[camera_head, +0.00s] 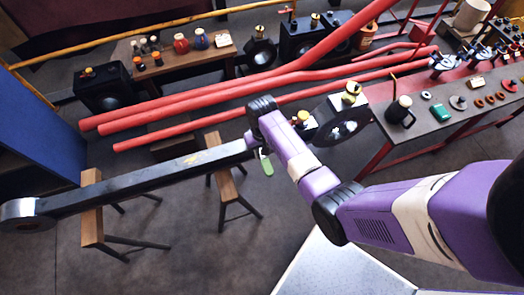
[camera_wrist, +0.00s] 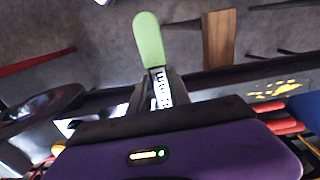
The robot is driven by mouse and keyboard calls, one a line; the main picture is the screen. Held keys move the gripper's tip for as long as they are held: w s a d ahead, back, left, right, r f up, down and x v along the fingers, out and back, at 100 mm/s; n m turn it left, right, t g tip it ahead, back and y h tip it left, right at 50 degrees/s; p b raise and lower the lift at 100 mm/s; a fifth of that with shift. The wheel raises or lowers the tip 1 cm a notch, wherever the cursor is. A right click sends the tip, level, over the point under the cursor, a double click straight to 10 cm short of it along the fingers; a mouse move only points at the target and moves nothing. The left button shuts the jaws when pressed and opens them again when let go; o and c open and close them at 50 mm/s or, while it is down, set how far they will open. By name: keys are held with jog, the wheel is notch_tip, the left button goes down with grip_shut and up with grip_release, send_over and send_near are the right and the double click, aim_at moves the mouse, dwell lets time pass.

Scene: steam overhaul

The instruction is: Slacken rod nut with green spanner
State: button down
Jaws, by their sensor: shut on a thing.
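The green spanner (camera_wrist: 149,42) sticks out from between the fingers of my gripper (camera_wrist: 160,92); its green grip end points away and its other end is hidden. In the head view the green end of the spanner (camera_head: 267,165) hangs below my gripper (camera_head: 254,143), beside the right end of the long dark steel rod (camera_head: 150,180). The rod lies across two wooden trestles, with a round eye at its left end. The rod nut cannot be made out; the rod's right end is partly hidden by my arm. I cannot tell whether the spanner touches it.
Wooden trestles (camera_head: 91,225) stand under the rod. Red pipes (camera_head: 240,88) run behind it. A dark bearing block with a brass cap (camera_head: 342,118) is right of my gripper. A bench (camera_head: 432,130) with small parts is at right, a blue cabinet (camera_head: 35,140) at left.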

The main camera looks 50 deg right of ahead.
jog(key=shift+f+b, duration=0.7)
jog(key=shift+f, duration=0.3)
jog(key=shift+s+d+r+n+p, duration=0.1)
jog(key=shift+s+d+n+p, duration=0.05)
jog(key=shift+d+n+p, duration=0.25)
jog(key=shift+d+n, duration=0.15)
jog(key=shift+n, duration=0.25)
jog(key=shift+s, duration=0.1)
jog(key=shift+s+d+n+p, duration=0.2)
jog(key=shift+d+n+p, duration=0.1)
jog(key=shift+d+n, duration=0.35)
